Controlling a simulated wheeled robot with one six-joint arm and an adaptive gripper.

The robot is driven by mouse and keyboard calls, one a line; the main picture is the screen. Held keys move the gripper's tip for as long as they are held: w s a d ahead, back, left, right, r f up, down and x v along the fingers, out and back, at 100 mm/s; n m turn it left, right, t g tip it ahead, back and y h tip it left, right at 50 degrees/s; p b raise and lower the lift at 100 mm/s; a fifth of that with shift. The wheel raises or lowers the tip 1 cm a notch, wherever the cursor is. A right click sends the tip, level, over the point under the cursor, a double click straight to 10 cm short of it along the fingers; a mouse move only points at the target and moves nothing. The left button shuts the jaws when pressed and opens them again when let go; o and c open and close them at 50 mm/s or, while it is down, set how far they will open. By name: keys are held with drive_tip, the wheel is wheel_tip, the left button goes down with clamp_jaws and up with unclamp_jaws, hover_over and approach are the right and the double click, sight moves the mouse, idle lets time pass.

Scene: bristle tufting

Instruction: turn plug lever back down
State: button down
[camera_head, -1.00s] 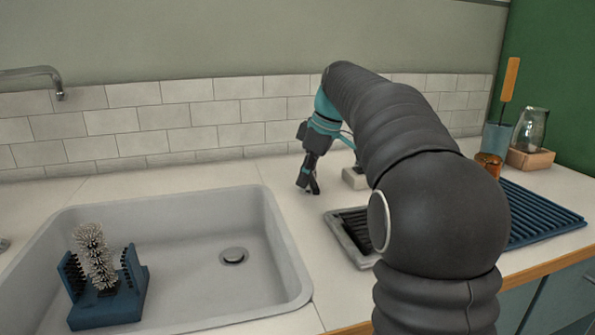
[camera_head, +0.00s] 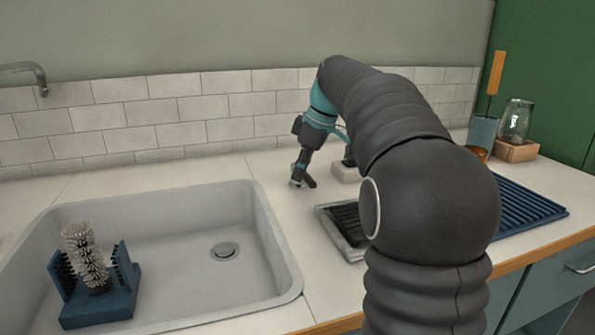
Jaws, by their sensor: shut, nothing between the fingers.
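My gripper (camera_head: 303,183) points down at the counter between the sink (camera_head: 252,215) and the tiled wall, its fingers shut and empty. A small pale, metallic-looking piece (camera_head: 296,183) shows beside the fingertips, low over the counter. It may be the plug lever, but my gripper partly hides it; I cannot tell its angle or whether the fingers touch it. The round metal drain plug (camera_head: 224,250) sits in the sink floor.
A blue brush holder with a bristle brush (camera_head: 84,250) stands in the sink at the left. A pale block (camera_head: 346,172) is right of my gripper. A grey-rimmed black tray (camera_head: 335,235) and blue drying rack (camera_head: 530,205) lie farther right. A tap (camera_head: 25,70) is upper left.

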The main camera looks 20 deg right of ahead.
drive_tip(key=shift+s+d+f, duration=0.1)
drive_tip(key=shift+d+f, duration=0.05)
drive_tip(key=shift+a, duration=0.35)
drive_tip(key=a, duration=0.1)
drive_tip(key=a+r, duration=0.1)
drive_tip(key=a, duration=0.1)
drive_tip(key=shift+a, duration=0.15)
drive_tip(key=w+v, duration=0.1)
drive_tip(key=v, duration=0.8)
drive_tip(key=shift+w+d, duration=0.4)
drive_tip(key=shift+w, duration=0.05)
